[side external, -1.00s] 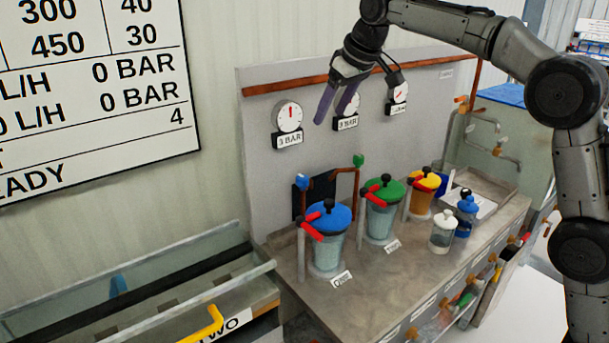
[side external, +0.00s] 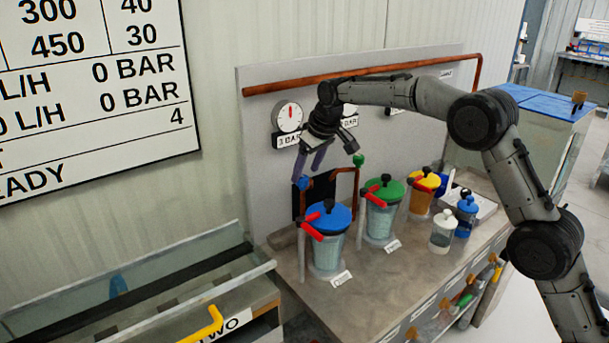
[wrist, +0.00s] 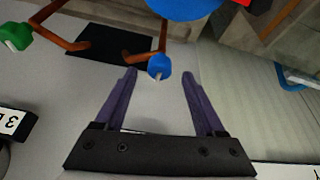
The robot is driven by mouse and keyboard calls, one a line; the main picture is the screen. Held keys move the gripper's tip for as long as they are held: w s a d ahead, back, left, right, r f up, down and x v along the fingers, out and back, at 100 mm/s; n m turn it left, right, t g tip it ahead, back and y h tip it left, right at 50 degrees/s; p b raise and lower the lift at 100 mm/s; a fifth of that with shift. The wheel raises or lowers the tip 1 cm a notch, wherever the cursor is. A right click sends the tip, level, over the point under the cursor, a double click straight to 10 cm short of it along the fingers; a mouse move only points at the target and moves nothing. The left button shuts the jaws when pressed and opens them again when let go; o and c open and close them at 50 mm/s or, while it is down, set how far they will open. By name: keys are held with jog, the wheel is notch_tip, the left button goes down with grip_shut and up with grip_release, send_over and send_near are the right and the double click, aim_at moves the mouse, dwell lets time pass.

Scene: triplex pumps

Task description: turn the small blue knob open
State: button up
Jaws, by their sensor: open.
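The small blue knob (side external: 302,183) sits on a copper pipe at the back panel, behind the blue-lidded canister. In the wrist view the blue knob (wrist: 159,67) is just ahead of my fingertips, nearly midway between them and slightly toward the left finger. My gripper (side external: 309,172) points down just above and beside the knob, with purple fingers apart. In the wrist view my gripper (wrist: 159,74) is open and empty. I cannot tell whether a fingertip touches the knob.
A small green knob (side external: 358,160) on a second copper pipe stands to the right. Below are canisters with blue (side external: 329,217), green (side external: 384,188) and yellow (side external: 424,180) lids and red handles. Pressure gauges (side external: 288,117) are on the panel behind my gripper.

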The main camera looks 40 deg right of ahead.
aim_at(302, 183)
jog(key=shift+x, duration=1.3)
jog(key=shift+c, duration=0.4)
grip_shut()
